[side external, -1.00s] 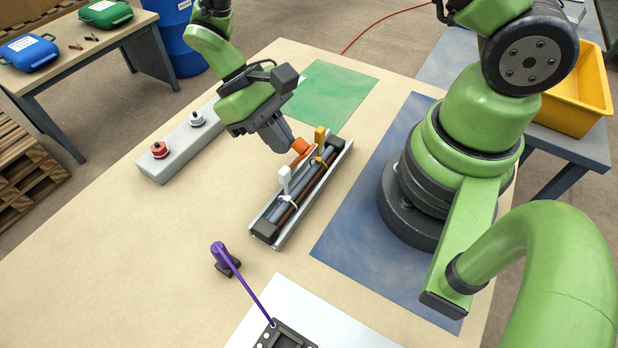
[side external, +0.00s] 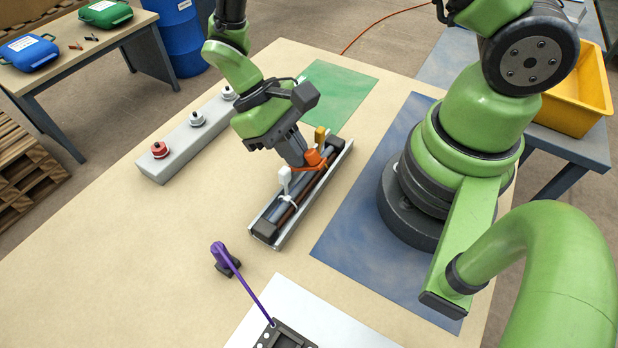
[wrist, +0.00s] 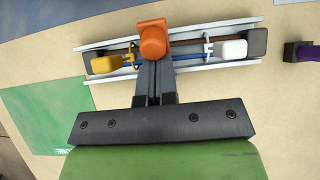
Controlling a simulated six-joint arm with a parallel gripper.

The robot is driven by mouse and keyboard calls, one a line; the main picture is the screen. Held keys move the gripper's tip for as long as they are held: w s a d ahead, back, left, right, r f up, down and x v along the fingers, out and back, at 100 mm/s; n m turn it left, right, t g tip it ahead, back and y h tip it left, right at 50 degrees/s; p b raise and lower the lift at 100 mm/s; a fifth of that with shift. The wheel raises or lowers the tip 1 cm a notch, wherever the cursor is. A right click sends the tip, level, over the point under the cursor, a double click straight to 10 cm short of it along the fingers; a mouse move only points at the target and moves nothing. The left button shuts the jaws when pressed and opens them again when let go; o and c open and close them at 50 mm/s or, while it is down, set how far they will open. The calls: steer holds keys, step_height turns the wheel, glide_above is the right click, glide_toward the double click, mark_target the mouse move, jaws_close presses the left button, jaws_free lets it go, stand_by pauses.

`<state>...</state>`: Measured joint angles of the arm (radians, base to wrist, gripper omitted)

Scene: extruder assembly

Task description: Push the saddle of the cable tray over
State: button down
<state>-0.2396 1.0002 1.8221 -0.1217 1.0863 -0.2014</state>
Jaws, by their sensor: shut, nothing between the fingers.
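The cable tray (side external: 268,216) is a long grey channel holding dark and brown cables; it also shows across the top of the wrist view (wrist: 200,68). Its orange saddle (side external: 314,158) lies across the cables near mid-tray, its broad head over the channel. In the wrist view the orange head (wrist: 153,38) hides the cables beneath it. My gripper (side external: 304,164) is shut and empty, fingers pointing down against or very close to the saddle; contact is unclear. The fingertips (wrist: 154,66) partly cover the tray's near side in the wrist view.
A yellow tie (side external: 320,136) and a white tie (side external: 285,176) stand upright on either side of the saddle. A grey bar with red and white knobs (side external: 190,138) lies to the left. A purple lever (side external: 224,257) stands at the front. Bare table lies between.

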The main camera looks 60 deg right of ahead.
steer(key=shift+s+f, duration=0.1)
steer(key=shift+s, duration=0.15)
